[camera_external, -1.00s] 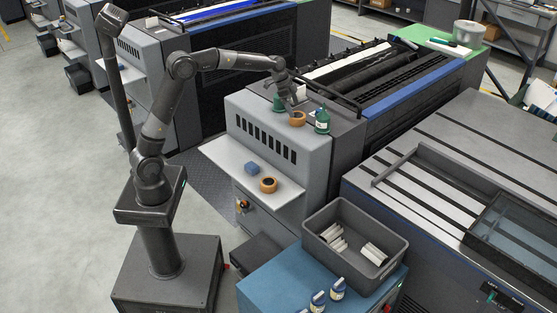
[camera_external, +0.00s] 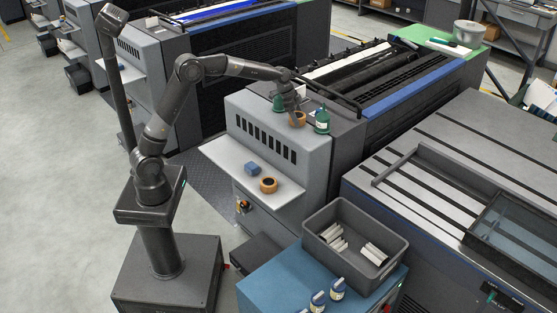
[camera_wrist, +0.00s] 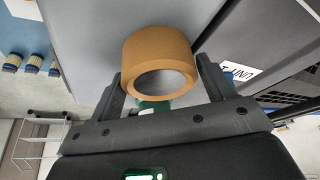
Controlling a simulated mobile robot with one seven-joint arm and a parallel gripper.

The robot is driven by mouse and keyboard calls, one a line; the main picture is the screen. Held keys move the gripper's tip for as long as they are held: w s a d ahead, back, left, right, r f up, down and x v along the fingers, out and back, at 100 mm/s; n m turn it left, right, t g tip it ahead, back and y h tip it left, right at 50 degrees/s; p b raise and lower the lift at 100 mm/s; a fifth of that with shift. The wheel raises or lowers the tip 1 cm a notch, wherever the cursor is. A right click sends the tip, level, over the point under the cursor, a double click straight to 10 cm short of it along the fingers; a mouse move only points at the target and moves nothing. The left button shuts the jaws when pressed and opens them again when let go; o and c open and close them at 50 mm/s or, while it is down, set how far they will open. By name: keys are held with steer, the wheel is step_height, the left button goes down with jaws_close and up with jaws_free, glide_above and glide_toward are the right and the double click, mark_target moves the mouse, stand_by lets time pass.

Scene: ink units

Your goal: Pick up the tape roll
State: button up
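A tan tape roll (camera_external: 297,120) sits on top of the grey machine housing, between two green bottles. In the wrist view the tape roll (camera_wrist: 160,50) is large, with its round hole facing the camera. My gripper (camera_external: 296,110) is right over it, pointing down. In the wrist view the fingers of my gripper (camera_wrist: 160,80) are spread wide, one on each side of the roll. I cannot tell whether either finger touches it. A second tape roll (camera_external: 268,185) lies on the white shelf (camera_external: 232,165) at the machine's front.
One green bottle (camera_external: 322,121) stands close to the right of the roll, another (camera_external: 279,103) behind left. A blue block (camera_external: 252,169) is on the shelf. A grey bin (camera_external: 312,219) with white pieces stands on a blue cabinet (camera_external: 270,287), beside several small bottles.

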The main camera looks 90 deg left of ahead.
steer(key=c, duration=0.6)
steer(key=shift+c, duration=0.3)
steer(key=shift+r, duration=0.1)
